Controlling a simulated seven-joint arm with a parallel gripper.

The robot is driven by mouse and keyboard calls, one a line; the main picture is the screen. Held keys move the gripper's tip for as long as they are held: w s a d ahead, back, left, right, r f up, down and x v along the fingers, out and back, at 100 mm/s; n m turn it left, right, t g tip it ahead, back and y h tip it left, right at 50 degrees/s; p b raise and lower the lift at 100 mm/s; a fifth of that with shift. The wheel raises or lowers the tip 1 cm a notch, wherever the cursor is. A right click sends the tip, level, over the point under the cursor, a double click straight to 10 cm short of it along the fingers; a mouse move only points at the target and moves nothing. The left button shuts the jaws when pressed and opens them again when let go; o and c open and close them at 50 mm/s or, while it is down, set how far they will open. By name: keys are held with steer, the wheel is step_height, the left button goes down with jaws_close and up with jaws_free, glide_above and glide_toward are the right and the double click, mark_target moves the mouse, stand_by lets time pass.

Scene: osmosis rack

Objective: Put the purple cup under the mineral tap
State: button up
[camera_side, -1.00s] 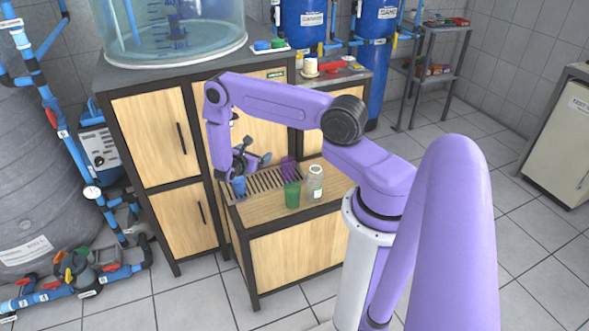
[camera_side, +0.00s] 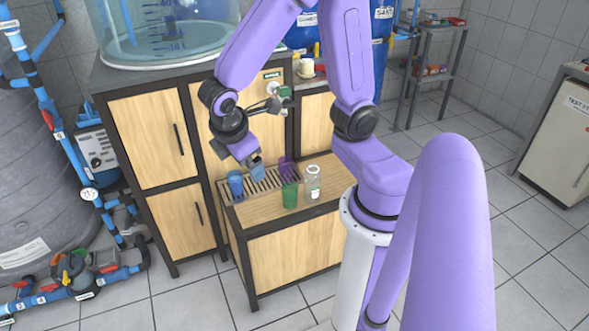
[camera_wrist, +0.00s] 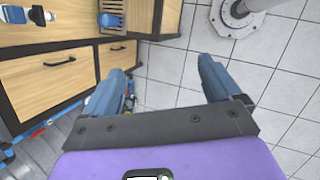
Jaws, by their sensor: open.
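The purple cup (camera_side: 287,170) stands at the back right of the slatted drip tray in the side view. My gripper (camera_side: 258,172) is to its left, pointing down above the tray, apart from the cup as far as I can tell. In the wrist view, my gripper (camera_wrist: 165,78) is open with nothing between its blue fingers. A green and white fitting (camera_side: 284,94) shows on the cabinet front above the cup, under a small green label. My arm partly covers this area, and I cannot tell whether the fitting is the mineral tap.
A blue cup (camera_side: 235,186) is at the tray's left end. The wooden counter (camera_side: 262,212) is clear at the front. The slatted drip tray (camera_wrist: 112,15) shows in the wrist view.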

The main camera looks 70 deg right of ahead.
steer(key=s+a+r+y, duration=0.1)
steer(key=s+a+y, duration=0.1)
steer(key=s, duration=0.4)
steer(key=s+a+r+y, duration=0.2)
steer(key=s+y, duration=0.1)
steer(key=s, duration=0.4)
steer(key=shift+r+n+g, duration=0.2)
steer(key=shift+n+g, duration=0.1)
steer(key=shift+g, duration=0.1)
